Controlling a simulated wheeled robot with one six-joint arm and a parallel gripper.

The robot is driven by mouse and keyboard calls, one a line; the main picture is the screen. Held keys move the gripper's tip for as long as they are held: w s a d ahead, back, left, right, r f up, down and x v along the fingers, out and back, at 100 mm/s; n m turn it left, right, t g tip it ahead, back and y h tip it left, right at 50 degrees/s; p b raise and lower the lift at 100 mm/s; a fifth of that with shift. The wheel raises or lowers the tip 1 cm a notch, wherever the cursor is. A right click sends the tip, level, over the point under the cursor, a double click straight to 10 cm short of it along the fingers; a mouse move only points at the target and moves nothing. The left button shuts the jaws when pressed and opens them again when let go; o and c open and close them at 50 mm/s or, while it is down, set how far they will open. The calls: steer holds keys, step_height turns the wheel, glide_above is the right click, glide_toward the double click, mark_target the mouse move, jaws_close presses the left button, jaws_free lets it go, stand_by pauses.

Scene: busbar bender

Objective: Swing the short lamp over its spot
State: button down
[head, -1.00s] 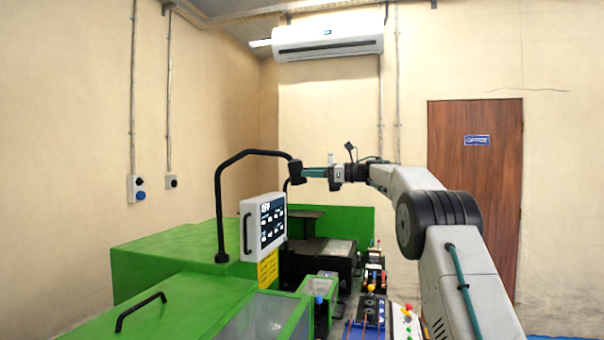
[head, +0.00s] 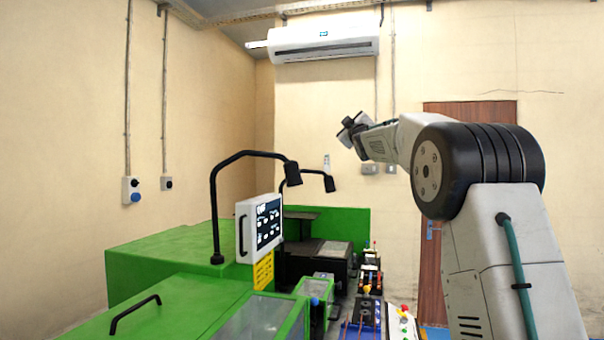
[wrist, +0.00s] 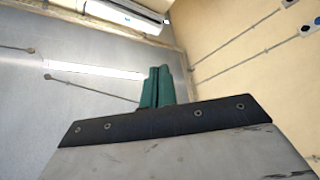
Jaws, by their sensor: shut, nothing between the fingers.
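Two black gooseneck lamps stand on the green machine in the head view. The nearer, larger lamp (head: 237,159) arches from the machine's top, its head hanging at the right end of the arch. The farther, smaller-looking lamp (head: 310,172), probably the short one, rises behind the panel, its head (head: 329,184) pointing right and down. Its lower pole is partly hidden. My gripper is raised above and right of both lamp heads, touching neither. Its teal fingers (wrist: 157,82) are shut and empty in the wrist view, pointing toward the ceiling.
A white control panel (head: 259,228) stands beside the nearer lamp. The green machine (head: 165,262) fills the lower left. Small fittings and coloured knobs (head: 370,275) lie below my arm. An air conditioner (head: 325,43) hangs high on the back wall. Air above the lamps is clear.

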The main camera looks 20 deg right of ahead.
steer(key=s+f+m+g+h, duration=0.1)
steer(key=s+f+m+g, duration=0.35)
steer(key=m, duration=0.75)
steer(key=m+g+y, duration=0.4)
steer(key=m+y, duration=0.4)
steer(key=m, duration=0.4)
glide_toward(297, 175)
steer(key=shift+t, duration=0.25)
steer(key=x, duration=0.5)
steer(key=shift+f, duration=0.45)
steer(key=shift+w+a, duration=0.1)
steer(key=shift+w, duration=0.5)
